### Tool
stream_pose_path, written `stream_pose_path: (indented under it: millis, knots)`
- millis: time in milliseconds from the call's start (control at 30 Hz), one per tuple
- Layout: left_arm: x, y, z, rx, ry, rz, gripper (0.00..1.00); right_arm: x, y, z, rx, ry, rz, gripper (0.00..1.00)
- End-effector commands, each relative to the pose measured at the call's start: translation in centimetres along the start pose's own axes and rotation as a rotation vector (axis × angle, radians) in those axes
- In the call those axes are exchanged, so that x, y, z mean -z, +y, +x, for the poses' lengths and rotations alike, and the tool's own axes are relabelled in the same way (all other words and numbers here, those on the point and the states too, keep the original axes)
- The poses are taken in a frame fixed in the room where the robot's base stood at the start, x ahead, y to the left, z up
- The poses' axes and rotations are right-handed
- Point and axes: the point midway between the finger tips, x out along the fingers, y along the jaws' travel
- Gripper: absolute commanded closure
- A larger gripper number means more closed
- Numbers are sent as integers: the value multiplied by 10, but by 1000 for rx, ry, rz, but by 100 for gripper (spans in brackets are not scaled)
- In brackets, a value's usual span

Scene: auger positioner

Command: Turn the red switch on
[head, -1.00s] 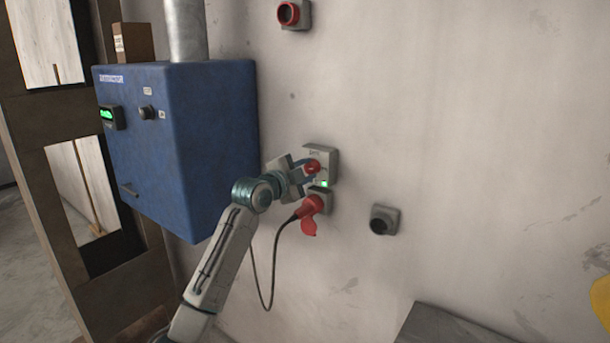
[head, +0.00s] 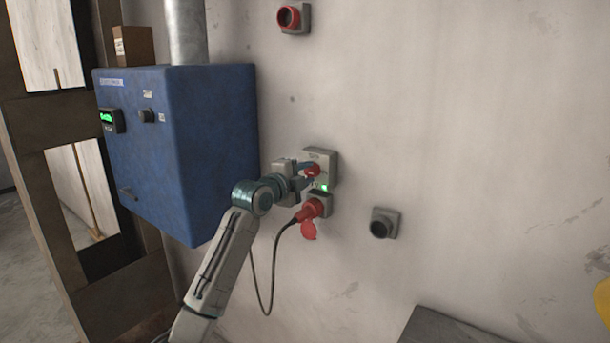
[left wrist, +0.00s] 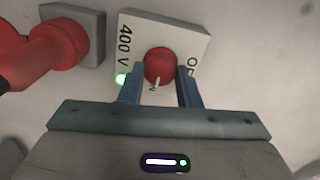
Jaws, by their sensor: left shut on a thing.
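The red switch (head: 313,171) is a round knob on a grey box (head: 326,160) on the wall. A green light (head: 325,188) is lit on the box's lower edge. My left gripper (head: 305,175) is at the knob, with its fingers on either side of it. In the left wrist view the red knob (left wrist: 160,66) sits between the two blue-grey fingertips (left wrist: 160,80), and the gripper is shut on it. The box there shows "400 V" and partly hidden letters. My right gripper is not in view.
A red plug (head: 312,207) with a black cable sits in a socket just below the switch box. A blue cabinet (head: 200,150) with a green display is to the left.

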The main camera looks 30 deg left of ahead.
Motion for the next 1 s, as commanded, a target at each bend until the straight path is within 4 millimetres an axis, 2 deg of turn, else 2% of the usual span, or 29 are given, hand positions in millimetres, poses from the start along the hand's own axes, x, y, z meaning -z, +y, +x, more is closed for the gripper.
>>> stream_pose_path:
  millis: [100,133,233,500,633,767,933,1000]
  knots:
    - [0,2,0,-4,0,0,93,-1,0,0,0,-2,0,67]
    - [0,2,0,-4,0,0,68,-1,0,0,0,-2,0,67]
    - [0,2,0,-3,0,0,48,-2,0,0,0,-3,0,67]
    - [0,1,0,-1,0,0,48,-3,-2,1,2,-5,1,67]
    - [-1,2,-8,0,-1,2,48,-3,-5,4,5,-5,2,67]
    - [-1,4,-28,-1,-1,5,48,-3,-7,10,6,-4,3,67]
    - [-2,4,-64,-2,-3,7,48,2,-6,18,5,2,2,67]
    - [-2,4,-76,-2,-3,6,48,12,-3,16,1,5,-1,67]
